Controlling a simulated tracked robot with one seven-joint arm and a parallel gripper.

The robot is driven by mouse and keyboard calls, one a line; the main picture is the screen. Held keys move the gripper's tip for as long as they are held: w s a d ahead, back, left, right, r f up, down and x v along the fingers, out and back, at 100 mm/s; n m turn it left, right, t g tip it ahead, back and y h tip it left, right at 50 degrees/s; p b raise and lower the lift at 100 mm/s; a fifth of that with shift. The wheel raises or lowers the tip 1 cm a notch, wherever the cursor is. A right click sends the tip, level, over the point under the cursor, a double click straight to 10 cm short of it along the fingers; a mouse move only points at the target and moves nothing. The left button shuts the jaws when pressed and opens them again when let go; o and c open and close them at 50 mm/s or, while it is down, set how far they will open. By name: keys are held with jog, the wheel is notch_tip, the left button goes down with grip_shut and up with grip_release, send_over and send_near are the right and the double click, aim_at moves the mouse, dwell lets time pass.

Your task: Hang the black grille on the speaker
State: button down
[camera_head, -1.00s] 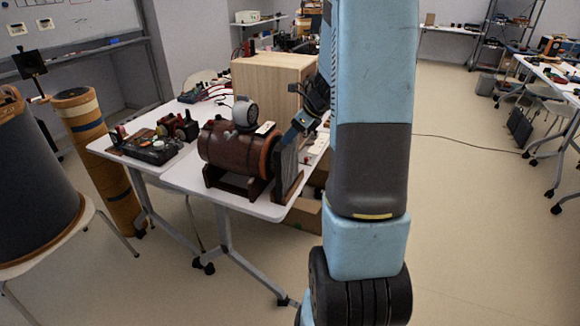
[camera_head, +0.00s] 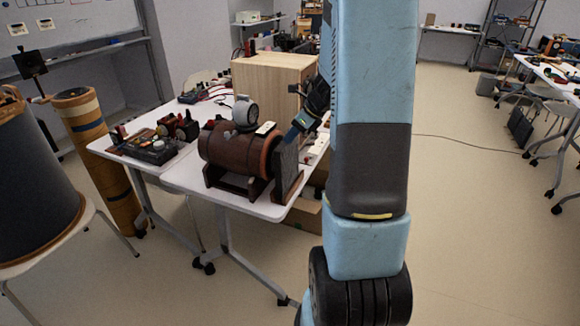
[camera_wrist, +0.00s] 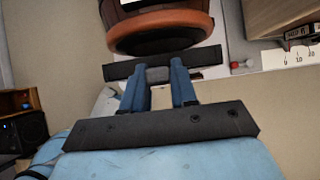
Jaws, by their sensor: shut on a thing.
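The speaker (camera_head: 228,150) is a brown barrel lying on a dark wooden cradle near the table's front right corner. Its orange-brown rim (camera_wrist: 160,22) shows at the top of the wrist view. The black grille (camera_head: 287,163) stands roughly upright in front of the barrel's right end. In the wrist view I see the grille (camera_wrist: 118,71) edge-on as a dark bar beside the rim. Whether it touches the rim I cannot tell. My gripper (camera_wrist: 160,82) is shut on the grille's upper edge. In the head view my gripper (camera_head: 298,129) is partly hidden.
The white table (camera_head: 180,178) also bears a grey round device (camera_head: 245,112) on the barrel, a black control box (camera_head: 150,148) at left and a wooden box (camera_head: 262,78) behind. A cardboard box (camera_head: 307,216) lies under the table. The floor on the right is open.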

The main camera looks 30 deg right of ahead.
jog(key=shift+a+f, duration=0.1)
dwell(0.3)
jog(key=shift+w+r, duration=0.1)
jog(key=shift+r, duration=2.95)
